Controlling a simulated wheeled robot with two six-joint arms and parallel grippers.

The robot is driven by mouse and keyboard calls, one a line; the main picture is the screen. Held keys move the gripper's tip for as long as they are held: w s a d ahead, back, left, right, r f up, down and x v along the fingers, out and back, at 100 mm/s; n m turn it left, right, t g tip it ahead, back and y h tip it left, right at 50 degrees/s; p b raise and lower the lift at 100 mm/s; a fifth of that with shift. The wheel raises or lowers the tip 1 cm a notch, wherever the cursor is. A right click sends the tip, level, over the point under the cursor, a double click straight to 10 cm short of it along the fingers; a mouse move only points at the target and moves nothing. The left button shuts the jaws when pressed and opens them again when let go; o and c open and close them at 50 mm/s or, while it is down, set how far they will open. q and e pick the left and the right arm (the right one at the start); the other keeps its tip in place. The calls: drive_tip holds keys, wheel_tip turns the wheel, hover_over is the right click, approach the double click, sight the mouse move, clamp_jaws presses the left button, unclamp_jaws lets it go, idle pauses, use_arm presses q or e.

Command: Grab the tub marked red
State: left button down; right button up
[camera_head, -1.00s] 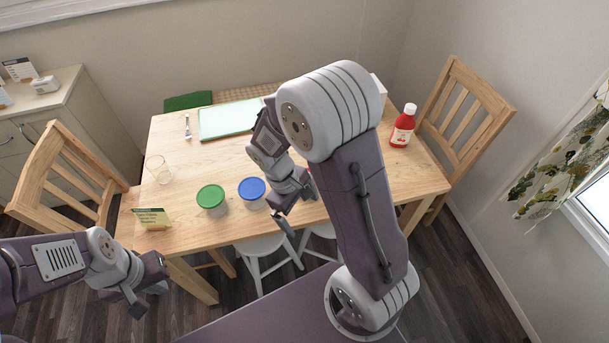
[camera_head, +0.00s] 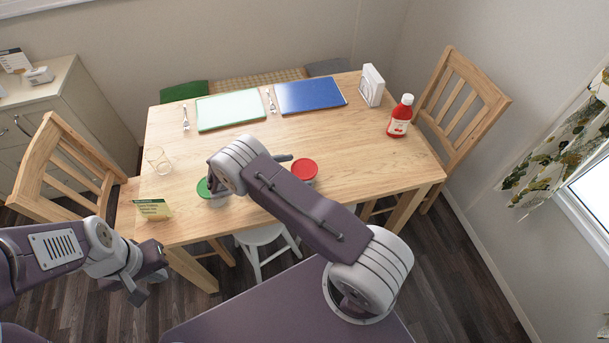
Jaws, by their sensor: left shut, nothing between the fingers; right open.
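The tub with the red lid (camera_head: 304,168) stands upright on the wooden table, near its front edge. My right arm hides part of its lower side. My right gripper (camera_head: 284,158) is mostly hidden behind my own arm link; only a dark finger-like part shows, just left of the red lid. I cannot tell whether it touches the tub. A tub with a green lid (camera_head: 203,188) stands further left, partly covered by my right arm. My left gripper (camera_head: 139,294) is shut and empty, low in front of the table's left corner.
A red bottle (camera_head: 400,117), a white upright holder (camera_head: 371,86), a blue board (camera_head: 310,95), a pale green board (camera_head: 230,111), forks, a glass (camera_head: 158,161) and a small card (camera_head: 153,209) are on the table (camera_head: 360,160). Wooden chairs stand at both sides.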

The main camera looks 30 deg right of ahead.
sight(308, 166)
drive_tip(key=p+x, duration=0.1)
drive_tip(key=x, duration=0.4)
drive_tip(key=shift+w, duration=0.15)
drive_tip(key=c, duration=1.3)
drive_tip(key=shift+o, duration=0.2)
drive_tip(key=shift+r, duration=0.45)
drive_tip(key=r, duration=0.3)
drive_tip(key=shift+s+d+r, duration=0.1)
drive_tip(key=shift+s+r, duration=0.2)
drive_tip(key=shift+s, duration=0.05)
drive_tip(key=s+d+r, duration=0.3)
drive_tip(key=s+r, duration=0.3)
drive_tip(key=s, duration=0.4)
drive_tip(key=shift+s+r, duration=0.25)
